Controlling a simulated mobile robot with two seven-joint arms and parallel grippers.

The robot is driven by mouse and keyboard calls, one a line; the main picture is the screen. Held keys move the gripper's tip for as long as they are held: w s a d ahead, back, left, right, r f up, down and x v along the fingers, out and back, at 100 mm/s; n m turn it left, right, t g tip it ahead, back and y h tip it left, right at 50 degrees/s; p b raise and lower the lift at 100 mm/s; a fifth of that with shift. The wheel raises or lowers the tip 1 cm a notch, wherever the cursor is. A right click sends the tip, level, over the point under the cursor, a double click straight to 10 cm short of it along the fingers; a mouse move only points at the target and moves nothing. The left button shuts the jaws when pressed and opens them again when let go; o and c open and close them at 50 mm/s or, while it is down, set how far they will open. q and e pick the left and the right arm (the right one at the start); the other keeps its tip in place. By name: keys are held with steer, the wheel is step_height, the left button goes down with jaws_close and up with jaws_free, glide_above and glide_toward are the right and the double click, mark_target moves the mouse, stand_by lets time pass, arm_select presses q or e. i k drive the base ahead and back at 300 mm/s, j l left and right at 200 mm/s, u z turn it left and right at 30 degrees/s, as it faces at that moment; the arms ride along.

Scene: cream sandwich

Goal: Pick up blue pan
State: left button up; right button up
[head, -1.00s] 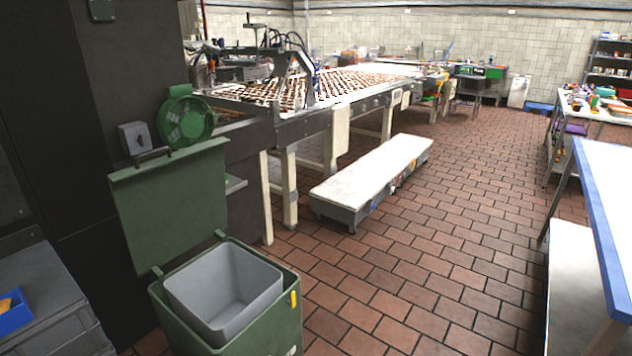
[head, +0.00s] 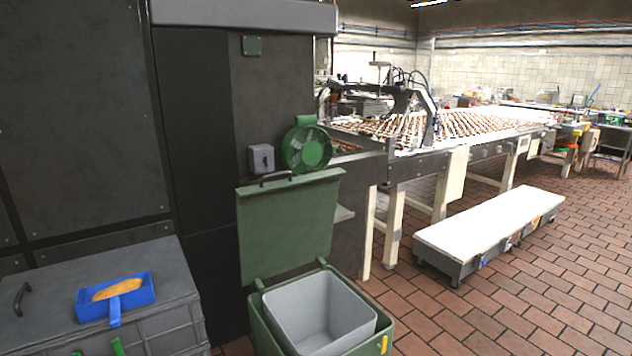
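The blue pan (head: 101,308) is a small blue scoop-like tray with a short handle pointing toward me. It holds an orange-yellow heap (head: 118,288). It rests on the grey lidded crate (head: 50,272) at the lower left of the head view. Nothing is touching the pan from above.
A green bin (head: 262,330) with a raised lid (head: 290,225) and grey liner stands right of the crate. A dark cabinet (head: 80,110) rises behind the crate. A low white-topped trolley (head: 490,228) and a conveyor table (head: 470,150) stand right. Tiled floor (head: 480,310) is clear at lower right.

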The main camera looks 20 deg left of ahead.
mark_target(111, 298)
steer(key=i+l, duration=0.35)
steer(key=i+l+u, duration=0.15)
steer(key=u, duration=2.15)
steer(key=z, duration=1.25)
steer(key=u, duration=0.4)
